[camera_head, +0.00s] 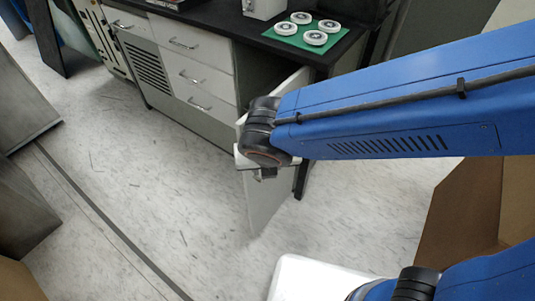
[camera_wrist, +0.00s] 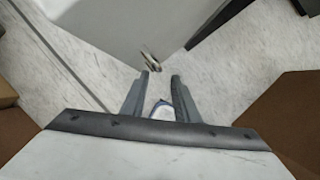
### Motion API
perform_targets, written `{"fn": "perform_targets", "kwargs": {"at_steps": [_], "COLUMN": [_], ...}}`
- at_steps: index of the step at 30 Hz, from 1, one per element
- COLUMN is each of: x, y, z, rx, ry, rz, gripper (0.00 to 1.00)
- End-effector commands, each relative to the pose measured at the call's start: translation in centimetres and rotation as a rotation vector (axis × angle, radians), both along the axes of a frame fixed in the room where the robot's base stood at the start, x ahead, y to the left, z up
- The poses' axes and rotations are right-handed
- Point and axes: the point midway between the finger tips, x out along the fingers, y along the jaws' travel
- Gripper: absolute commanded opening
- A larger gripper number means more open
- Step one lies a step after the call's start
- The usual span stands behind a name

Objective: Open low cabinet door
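The low cabinet (camera_head: 190,45) stands under a dark worktop, with white drawers on its left part. Its white door (camera_head: 270,205) is swung out from the front at the right end, standing open at a wide angle. In the wrist view the door's pale face (camera_wrist: 140,25) fills the top. A small metal handle (camera_wrist: 150,62) is on it, just past my left fingertip. My gripper (camera_wrist: 160,75) is open, its two grey fingers apart with nothing clearly held between them. In the head view my gripper (camera_head: 262,174) is beside the door, partly hidden by my wrist.
A green mat (camera_head: 305,42) with several white round parts lies on the worktop. A brown box (camera_head: 465,215) stands at right. Grey units (camera_head: 20,105) stand at left. The speckled floor (camera_head: 150,190) in front of the drawers is clear.

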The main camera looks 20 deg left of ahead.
Motion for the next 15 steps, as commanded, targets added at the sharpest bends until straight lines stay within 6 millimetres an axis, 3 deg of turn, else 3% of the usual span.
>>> {"fn": "perform_targets", "kwargs": {"at_steps": [15], "x": [-3.5], "y": [-1.3], "z": [9.1], "rx": [0.003], "ry": [-0.001], "rz": [0.001], "gripper": [0.28]}}
